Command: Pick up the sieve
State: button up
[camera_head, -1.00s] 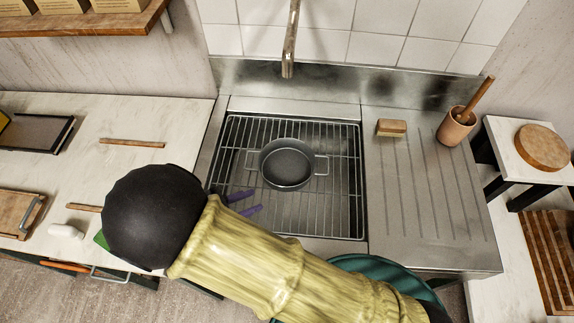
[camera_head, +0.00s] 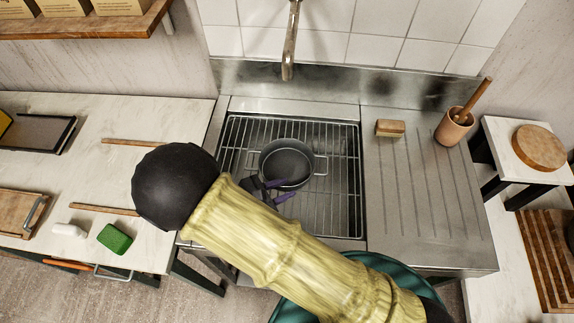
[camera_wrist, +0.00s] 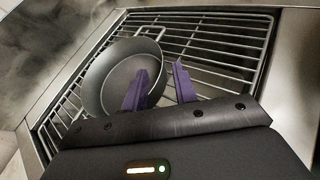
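The sieve appears to be the round dark grey pan-like vessel (camera_head: 287,158) with a looped handle on each side. It sits on the wire rack over the sink, and it also shows in the wrist view (camera_wrist: 108,75). I cannot tell whether a finger touches the rim. Part of the vessel's near side is hidden.
The wire rack (camera_head: 337,205) spans the sink basin. A faucet (camera_head: 291,40) hangs above its back edge. A brush (camera_head: 390,128) and a mortar with pestle (camera_head: 454,127) stand on the right drainboard. A green sponge (camera_head: 114,239) lies on the left counter.

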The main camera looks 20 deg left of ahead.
aim_at(298, 184)
jog(key=p+x, duration=0.1)
jog(key=x, duration=0.4)
jog(key=shift+w+d+f, duration=0.1)
jog(key=shift+w+d, duration=0.15)
jog(key=shift+w, duration=0.05)
jog(key=shift+a, duration=0.1)
jog(key=shift+c, duration=0.5)
grip_shut()
